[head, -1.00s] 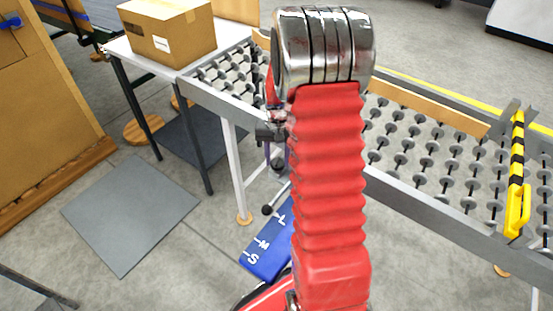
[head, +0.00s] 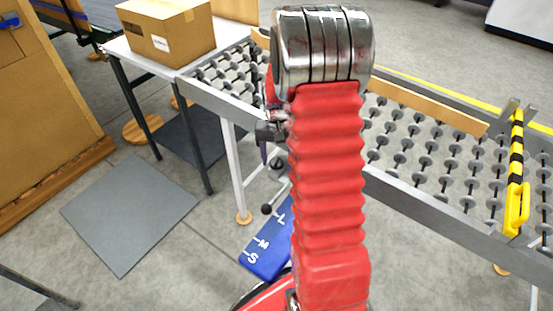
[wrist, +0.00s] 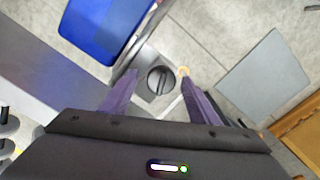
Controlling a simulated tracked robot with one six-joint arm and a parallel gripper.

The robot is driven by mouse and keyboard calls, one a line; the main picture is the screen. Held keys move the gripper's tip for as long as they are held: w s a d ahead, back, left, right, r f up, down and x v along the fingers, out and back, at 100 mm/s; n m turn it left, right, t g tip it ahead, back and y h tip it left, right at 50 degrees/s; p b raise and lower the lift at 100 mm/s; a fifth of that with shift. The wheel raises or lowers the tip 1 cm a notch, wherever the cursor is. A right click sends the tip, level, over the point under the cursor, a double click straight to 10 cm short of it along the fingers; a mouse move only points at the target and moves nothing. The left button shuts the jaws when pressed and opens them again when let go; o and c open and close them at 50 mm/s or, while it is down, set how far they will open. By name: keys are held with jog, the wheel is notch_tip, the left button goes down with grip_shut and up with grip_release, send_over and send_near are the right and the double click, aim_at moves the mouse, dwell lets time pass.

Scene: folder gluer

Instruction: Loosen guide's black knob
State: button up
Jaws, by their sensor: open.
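The black knob (wrist: 161,79) is round with a ridge across its top and sits on a grey metal bracket in the wrist view. It lies between my gripper's (wrist: 159,84) two purple fingers, which are spread apart with a gap on each side. How far the fingertips are above the knob is hard to tell. In the head view a dark knob (head: 277,164) shows just below my gripper (head: 270,150), partly hidden by my red arm.
A roller conveyor (head: 430,160) with a grey side rail runs across behind my arm. A black ball-ended lever (head: 267,209) sticks out below the knob. A yellow-and-black bar (head: 516,175) crosses the conveyor at right. A cardboard box (head: 168,30) stands on the table at back left.

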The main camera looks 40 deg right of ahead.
aim_at(277, 160)
jog(key=shift+w+r, duration=0.1)
jog(key=shift+r, duration=0.5)
notch_tip(277, 160, up, 13)
jog(key=shift+f, duration=0.2)
jog(key=shift+m, duration=0.5)
notch_tip(277, 160, down, 14)
jog(key=shift+w+r, duration=0.1)
jog(key=shift+r, duration=0.05)
dwell(0.8)
